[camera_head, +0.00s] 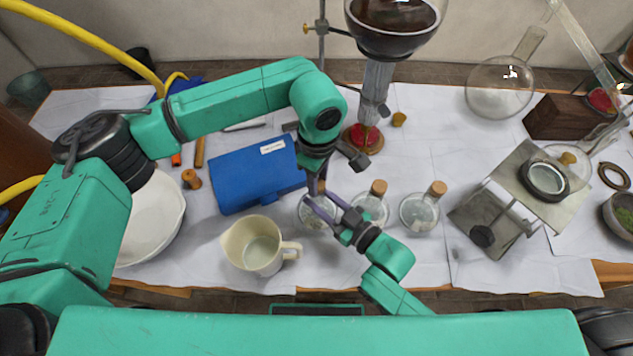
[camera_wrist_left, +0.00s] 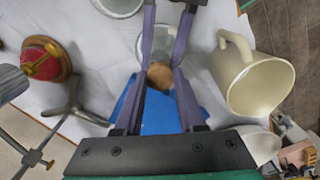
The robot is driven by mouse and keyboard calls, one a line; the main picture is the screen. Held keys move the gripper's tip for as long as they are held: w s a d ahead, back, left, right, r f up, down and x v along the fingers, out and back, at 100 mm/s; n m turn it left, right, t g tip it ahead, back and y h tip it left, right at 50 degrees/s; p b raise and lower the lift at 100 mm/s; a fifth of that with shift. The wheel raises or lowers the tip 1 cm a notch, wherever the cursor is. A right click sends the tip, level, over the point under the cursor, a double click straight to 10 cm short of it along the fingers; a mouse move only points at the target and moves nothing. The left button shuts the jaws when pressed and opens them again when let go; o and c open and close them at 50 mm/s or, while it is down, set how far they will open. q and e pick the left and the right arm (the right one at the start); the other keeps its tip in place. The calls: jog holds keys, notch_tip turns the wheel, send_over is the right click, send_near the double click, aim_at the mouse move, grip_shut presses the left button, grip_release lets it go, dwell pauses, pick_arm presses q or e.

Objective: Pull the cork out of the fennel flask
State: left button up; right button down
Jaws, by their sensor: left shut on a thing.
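Three small corked glass flasks stand in a row on the white-covered table; I cannot read a fennel label on any. The left one (camera_head: 312,218) is partly hidden by both grippers. The middle flask (camera_head: 369,212) and right flask (camera_head: 419,214) have brown corks. My left gripper (camera_head: 317,186) points down over the left flask and is shut on its cork (camera_wrist_left: 160,75). The left flask's glass (camera_wrist_left: 154,38) shows beyond the cork in the wrist view; whether the cork is seated is unclear. My right gripper (camera_head: 325,207) reaches the left flask from the lower right, its fingers around or beside the neck.
A cream jug (camera_head: 240,240) stands just left of the flasks, a blue box (camera_head: 240,182) behind it, and a white bowl (camera_head: 150,225) further left. A metal stand (camera_head: 480,225) is at right. A large dark-filled flask (camera_head: 392,30) rises behind.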

pick_arm(q)
grip_shut()
jog(key=shift+r, duration=0.1)
jog(key=shift+r, duration=2.15)
pick_arm(e)
jog(key=shift+c, duration=1.8)
grip_release()
